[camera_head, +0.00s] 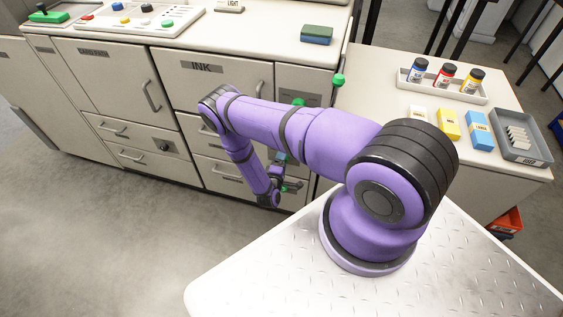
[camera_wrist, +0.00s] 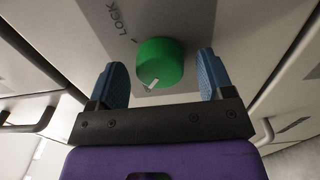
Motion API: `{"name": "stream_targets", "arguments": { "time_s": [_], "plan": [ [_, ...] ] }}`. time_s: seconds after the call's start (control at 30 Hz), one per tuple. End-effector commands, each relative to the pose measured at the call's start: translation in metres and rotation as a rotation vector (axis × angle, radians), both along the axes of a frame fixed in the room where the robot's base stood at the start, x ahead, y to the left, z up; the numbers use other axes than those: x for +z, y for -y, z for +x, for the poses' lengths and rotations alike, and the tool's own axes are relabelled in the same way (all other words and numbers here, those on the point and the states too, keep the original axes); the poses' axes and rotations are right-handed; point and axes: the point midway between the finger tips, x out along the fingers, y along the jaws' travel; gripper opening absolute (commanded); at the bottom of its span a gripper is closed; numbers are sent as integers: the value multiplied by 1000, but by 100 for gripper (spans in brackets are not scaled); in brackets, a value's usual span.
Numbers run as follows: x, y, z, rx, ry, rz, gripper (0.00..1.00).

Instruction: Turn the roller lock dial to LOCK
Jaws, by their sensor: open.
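The green round dial (camera_wrist: 160,60) sits on a grey plate (camera_wrist: 190,18) in the wrist view. The word LOCK is printed on the plate, up and left of the dial. A white mark on the dial sits at its lower edge, away from the word. My gripper (camera_wrist: 162,64) is open, with one blue finger on each side of the dial and a visible gap to each. In the head view my gripper (camera_head: 280,172) is low at the cabinet front, and my arm hides part of that front.
Drawer handles (camera_wrist: 32,122) stick out at the left. In the head view, green knobs show at the counter edge (camera_head: 338,79) and on the cabinet front (camera_head: 298,102). A side table (camera_head: 385,78) holds bottles and boxes.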

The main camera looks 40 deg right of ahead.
Motion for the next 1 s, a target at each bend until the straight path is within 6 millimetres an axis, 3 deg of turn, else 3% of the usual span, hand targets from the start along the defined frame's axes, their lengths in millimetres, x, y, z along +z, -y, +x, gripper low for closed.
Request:
{"name": "stream_targets", "arguments": {
  "time_s": [0.03, 0.23, 0.63, 1.0],
  "plan": [
    [0, 0, 0, 0, 0, 0, 70],
    [0, 0, 0, 0, 0, 0, 25],
    [0, -1, 0, 1, 48, 39, 25],
    [0, -1, 0, 1, 271, 212, 25]
  ]
}}
